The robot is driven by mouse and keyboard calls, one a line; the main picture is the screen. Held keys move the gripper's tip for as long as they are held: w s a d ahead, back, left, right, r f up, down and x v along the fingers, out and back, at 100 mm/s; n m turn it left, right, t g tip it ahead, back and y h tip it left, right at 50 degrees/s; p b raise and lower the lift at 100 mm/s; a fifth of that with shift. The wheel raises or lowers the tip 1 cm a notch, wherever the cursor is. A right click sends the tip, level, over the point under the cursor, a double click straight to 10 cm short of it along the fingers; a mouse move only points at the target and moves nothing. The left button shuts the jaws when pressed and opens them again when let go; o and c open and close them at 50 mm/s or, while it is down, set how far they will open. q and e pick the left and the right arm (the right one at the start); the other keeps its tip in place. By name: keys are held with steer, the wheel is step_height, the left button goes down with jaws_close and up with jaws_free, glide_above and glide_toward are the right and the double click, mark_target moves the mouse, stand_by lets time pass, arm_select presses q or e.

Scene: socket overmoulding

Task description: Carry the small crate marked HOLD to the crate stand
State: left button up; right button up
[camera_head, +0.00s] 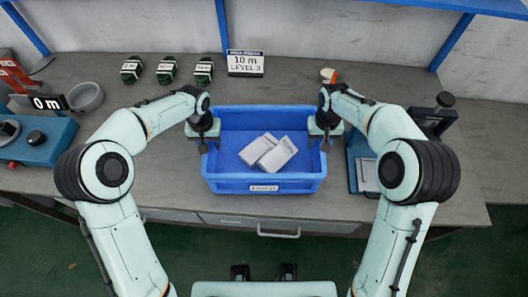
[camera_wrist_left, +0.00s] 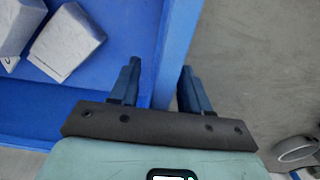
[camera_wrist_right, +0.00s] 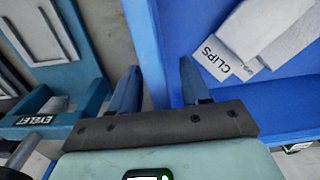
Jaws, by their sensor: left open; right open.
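A blue crate (camera_head: 226,183) sits on the grey bench in front of me, with a white label (camera_head: 264,188) on its near side too small to read. Two pale boxes (camera_head: 275,153) lie in it; one reads CLIPS (camera_wrist_right: 216,58) in the right wrist view. My left gripper (camera_head: 203,140) is open at the crate's left wall (camera_wrist_left: 172,50), one finger inside and one outside. My right gripper (camera_head: 326,138) is open at the right wall (camera_wrist_right: 148,45), its fingers likewise on either side. I cannot make out a crate stand.
A blue device with a black knob (camera_head: 36,137) and a grey bowl (camera_head: 85,97) stand at left. A blue fixture labelled EYELET (camera_wrist_right: 38,120) stands close to the crate's right.

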arm_select(q)
steer(key=shift+f, duration=0.3)
arm_select(e)
steer(key=shift+f, duration=0.3)
arm_select(q)
jaws_close()
arm_select(e)
jaws_close()
arm_select(q)
steer(key=shift+r, duration=0.1)
arm_select(e)
steer(key=shift+r, duration=0.1)
